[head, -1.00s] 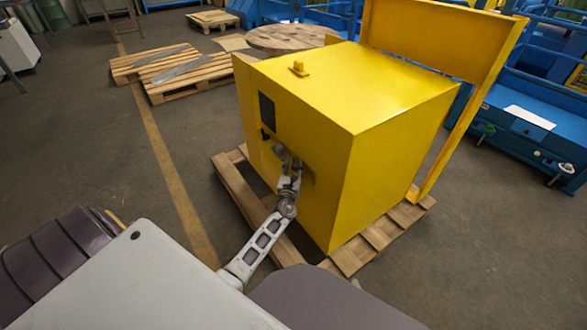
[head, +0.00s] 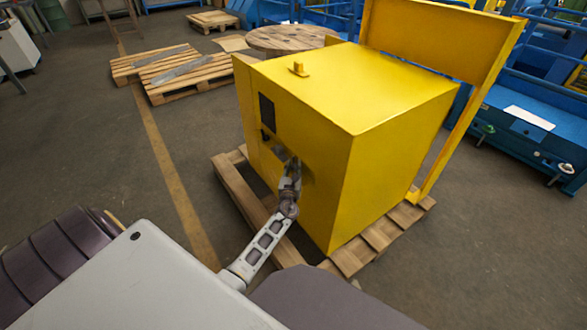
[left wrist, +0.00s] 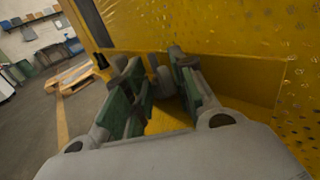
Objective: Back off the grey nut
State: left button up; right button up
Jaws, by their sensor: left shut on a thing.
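The yellow box-shaped machine (head: 330,95) stands on a wooden pallet. My left gripper (head: 290,164) reaches its front face, low under the dark panel. In the left wrist view, my left gripper (left wrist: 163,79) has its green-padded fingers on both sides of a small grey piece, the grey nut (left wrist: 164,78), in a recess of the yellow machine. It is shut on this nut. The fingers hide most of the nut, and in the head view the gripper covers it. My right gripper is not in view.
A dark panel (head: 267,112) is on the machine's front, above and left of my gripper. In the left wrist view, a black knob (left wrist: 102,62) stands left of the fingers. The pallet (head: 235,196) juts out below the machine.

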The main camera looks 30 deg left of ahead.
pick_arm(q)
jog(key=shift+d+n+y, duration=0.1)
jog(key=shift+n+y, duration=0.2)
jog(key=shift+y, duration=0.2)
jog(key=shift+w+d+n+g+y, duration=0.1)
jog(key=shift+n+g+y, duration=0.55)
jog(key=shift+y, duration=0.1)
jog(key=shift+w+d+n+g+y, duration=0.1)
jog(key=shift+n+g+y, duration=0.45)
jog(key=shift+g+y, duration=0.15)
jog(key=shift+w+n+g+y+b, duration=0.1)
jog(key=shift+n+g+y+b, duration=0.3)
jog(key=shift+n+g+y, duration=0.5)
jog(key=shift+y, duration=0.25)
jog(key=shift+n+g, duration=0.3)
jog(key=shift+g, duration=0.15)
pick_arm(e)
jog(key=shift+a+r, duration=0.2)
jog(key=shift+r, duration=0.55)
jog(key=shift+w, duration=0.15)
pick_arm(q)
jog(key=o, duration=0.6)
jog(key=shift+o, duration=0.7)
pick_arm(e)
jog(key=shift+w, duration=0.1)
